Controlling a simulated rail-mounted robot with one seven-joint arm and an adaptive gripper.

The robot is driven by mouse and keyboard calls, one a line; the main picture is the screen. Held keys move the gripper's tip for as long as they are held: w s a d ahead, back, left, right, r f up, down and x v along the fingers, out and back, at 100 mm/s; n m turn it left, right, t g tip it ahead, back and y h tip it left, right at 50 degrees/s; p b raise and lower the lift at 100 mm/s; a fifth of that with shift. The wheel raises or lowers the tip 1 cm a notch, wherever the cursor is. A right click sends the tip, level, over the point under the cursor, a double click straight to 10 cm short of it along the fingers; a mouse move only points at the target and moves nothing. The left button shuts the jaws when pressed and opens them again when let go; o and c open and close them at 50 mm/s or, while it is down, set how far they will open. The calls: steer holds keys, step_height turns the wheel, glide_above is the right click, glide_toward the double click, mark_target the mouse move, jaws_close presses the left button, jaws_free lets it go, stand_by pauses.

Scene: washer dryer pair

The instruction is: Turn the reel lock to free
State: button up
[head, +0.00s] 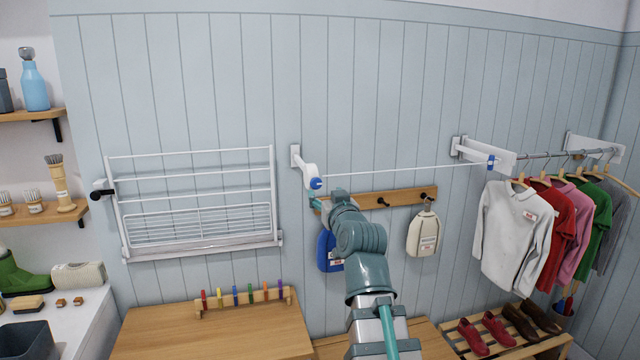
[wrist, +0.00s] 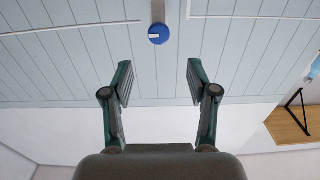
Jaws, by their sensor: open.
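The white clothesline reel (head: 309,172) is fixed on the panelled wall, with a round blue knob (head: 316,184) on its front. In the wrist view the blue knob (wrist: 159,35) carries a short white mark and lies beyond the fingertips, centred between them. My gripper (wrist: 160,78) is open and empty, its two fingers apart and not touching the knob. In the head view my gripper (head: 316,200) is just below the knob, partly hidden by my own wrist. A white line runs from the reel to a blue end piece (head: 491,162) on the right wall bracket.
A white folding drying rack (head: 197,205) hangs left of the reel. A wooden peg rail (head: 400,198) is behind my arm, with a blue bag (head: 328,250) and a cream bag (head: 422,234). Shirts (head: 510,235) hang at right. Wooden tops (head: 215,330) lie below.

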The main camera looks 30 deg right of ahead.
mark_target(317, 183)
steer(key=w+p, duration=0.1)
steer(key=w, duration=0.1)
steer(key=w+d, duration=0.1)
steer(key=w, duration=0.2)
steer(key=w+p, duration=0.1)
steer(key=w, duration=0.2)
steer(key=shift+w+d+p, duration=0.1)
steer(key=shift+d+p, duration=0.2)
steer(key=shift+d, duration=0.1)
steer(key=shift+w+d+f, duration=0.1)
steer(key=shift+w, duration=0.55)
jaws_close()
